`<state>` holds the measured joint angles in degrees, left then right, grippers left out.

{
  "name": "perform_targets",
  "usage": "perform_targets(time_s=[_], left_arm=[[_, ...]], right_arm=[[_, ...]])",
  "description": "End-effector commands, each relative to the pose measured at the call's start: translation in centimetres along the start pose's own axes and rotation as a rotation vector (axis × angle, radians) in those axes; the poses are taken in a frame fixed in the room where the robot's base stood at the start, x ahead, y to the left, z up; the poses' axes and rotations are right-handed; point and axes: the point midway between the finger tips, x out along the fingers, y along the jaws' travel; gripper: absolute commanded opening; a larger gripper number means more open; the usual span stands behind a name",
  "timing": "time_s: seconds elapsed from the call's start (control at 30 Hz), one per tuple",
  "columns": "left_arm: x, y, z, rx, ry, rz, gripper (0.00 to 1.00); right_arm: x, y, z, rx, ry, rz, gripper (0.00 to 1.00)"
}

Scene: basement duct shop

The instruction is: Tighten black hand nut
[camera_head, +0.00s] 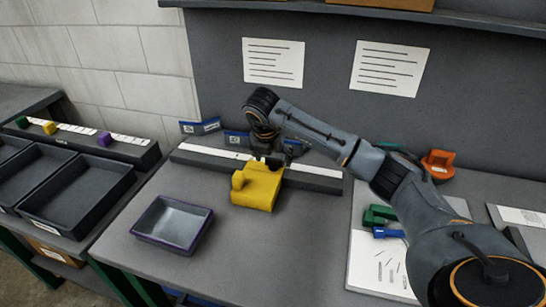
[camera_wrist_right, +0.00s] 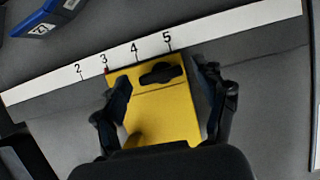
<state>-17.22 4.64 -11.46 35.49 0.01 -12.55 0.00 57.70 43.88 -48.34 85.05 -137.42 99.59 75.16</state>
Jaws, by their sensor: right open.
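A yellow block (camera_head: 257,190) sits against the front of a long grey rail on the table. In the right wrist view its flat yellow top (camera_wrist_right: 165,115) shows, with a black oval knob, which looks like the black hand nut (camera_wrist_right: 162,73), near the edge by the scale. My right gripper (camera_wrist_right: 163,80) is open, with one dark finger on each side of the block and the knob between them. I cannot tell whether the fingers touch the block. In the head view my right gripper (camera_head: 268,152) hides the knob. My left gripper is not in view.
A white numbered scale (camera_wrist_right: 240,28) runs along the rail, with a small red mark near 3. A purple-rimmed tray (camera_head: 172,222) stands front left of the block. Blue tags (camera_head: 200,126) lie behind the rail. Green and blue pieces (camera_head: 383,216) lie on a white sheet at right.

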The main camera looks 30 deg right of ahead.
Motion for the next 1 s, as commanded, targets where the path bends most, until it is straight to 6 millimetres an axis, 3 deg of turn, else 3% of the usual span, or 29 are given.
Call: perform_targets(time_s=[0.17, 0.6, 0.8, 1.0], left_arm=[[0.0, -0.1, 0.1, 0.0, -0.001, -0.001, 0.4], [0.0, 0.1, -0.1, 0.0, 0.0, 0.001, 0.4], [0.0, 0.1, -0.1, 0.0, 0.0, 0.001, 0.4], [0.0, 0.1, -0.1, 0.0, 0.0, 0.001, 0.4]], right_arm=[[-1.5, 0.1, 0.1, 0.0, -0.002, 0.003, 0.72], [-10.2, 0.1, 0.1, 0.0, -0.003, 0.004, 0.72], [-11.8, 0.0, 0.1, 0.0, -0.001, 0.001, 0.72], [-12.0, 0.0, 0.0, 0.0, 0.0, 0.0, 0.72]])
